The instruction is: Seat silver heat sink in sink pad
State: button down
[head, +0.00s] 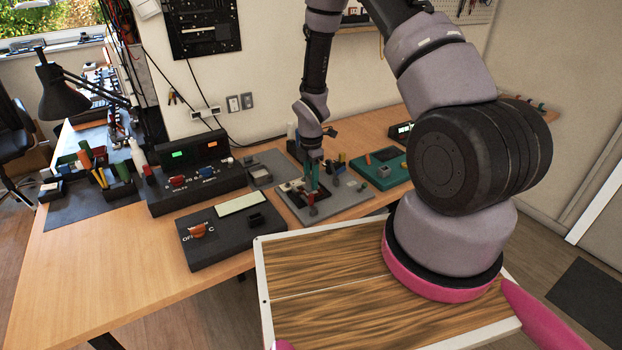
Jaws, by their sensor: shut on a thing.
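My gripper (313,180) points down over the grey board (350,203) in the middle of the bench. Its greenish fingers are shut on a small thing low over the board. The thing is mostly hidden and too small for me to tell it as the silver heat sink, or to tell whether it touches the board. A small red part (311,197) shows right by the fingertips. Pale, silvery small parts (291,185) lie on the board to the left of the fingers. I cannot make out the sink pad; a dark recess by the fingers is partly hidden.
A black box with a pale display (241,204) stands front left of the board. A larger black console (185,180) stands behind it. A green board (383,172) lies to the right. My upper arm covers the right side; bare wood (110,250) is at front left.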

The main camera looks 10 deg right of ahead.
jog(key=shift+f, duration=0.8)
jog(key=shift+c, duration=1.7)
grip_release()
notch_tip(320, 180, up, 11)
jog(key=shift+f, duration=0.1)
